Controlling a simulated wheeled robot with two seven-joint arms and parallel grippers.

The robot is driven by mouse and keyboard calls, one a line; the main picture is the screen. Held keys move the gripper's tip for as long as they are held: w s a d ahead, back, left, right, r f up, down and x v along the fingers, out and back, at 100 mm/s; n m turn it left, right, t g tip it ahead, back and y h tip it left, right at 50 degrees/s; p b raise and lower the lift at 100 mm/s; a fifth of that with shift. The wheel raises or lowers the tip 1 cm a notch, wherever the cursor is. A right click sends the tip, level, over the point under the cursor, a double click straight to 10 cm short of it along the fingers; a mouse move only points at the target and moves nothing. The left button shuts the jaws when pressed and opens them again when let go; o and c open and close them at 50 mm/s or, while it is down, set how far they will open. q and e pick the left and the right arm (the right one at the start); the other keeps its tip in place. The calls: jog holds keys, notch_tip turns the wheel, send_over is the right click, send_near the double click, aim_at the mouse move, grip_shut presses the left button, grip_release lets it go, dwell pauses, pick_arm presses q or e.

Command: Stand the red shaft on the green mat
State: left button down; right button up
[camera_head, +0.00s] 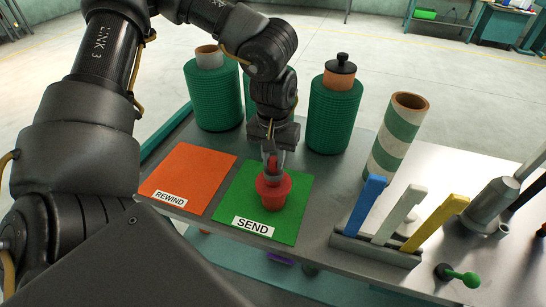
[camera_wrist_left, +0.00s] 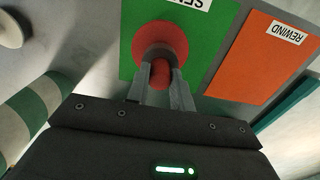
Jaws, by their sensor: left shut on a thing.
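The red shaft (camera_head: 272,190), with a wide flange around it, is upright over the green mat (camera_head: 237,207) labelled SEND. My left gripper (camera_head: 272,160) reaches down from above and is shut on the shaft's narrow top. In the left wrist view the shaft (camera_wrist_left: 160,40) shows between the two fingers (camera_wrist_left: 161,78), with the green mat (camera_wrist_left: 135,58) behind it. I cannot tell for certain whether its base touches the mat. My right gripper is not in view.
An orange mat (camera_head: 188,178) labelled REWIND lies left of the green mat. Green netting rolls (camera_head: 333,115) and a striped tube (camera_head: 399,135) stand behind. A rack (camera_head: 376,248) with blue, white and yellow handles stands at right, near a green knobbed piece (camera_head: 459,275).

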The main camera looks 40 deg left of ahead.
pick_arm(q)
jog(key=c, duration=1.7)
grip_release()
jog(key=shift+f, duration=0.1)
jog(key=o, duration=0.5)
notch_tip(320, 180, up, 7)
jog(key=shift+r+p, duration=0.1)
jog(key=shift+p, duration=1.1)
notch_tip(320, 180, up, 5)
jog(key=p, duration=0.2)
jog(key=shift+p, duration=0.35)
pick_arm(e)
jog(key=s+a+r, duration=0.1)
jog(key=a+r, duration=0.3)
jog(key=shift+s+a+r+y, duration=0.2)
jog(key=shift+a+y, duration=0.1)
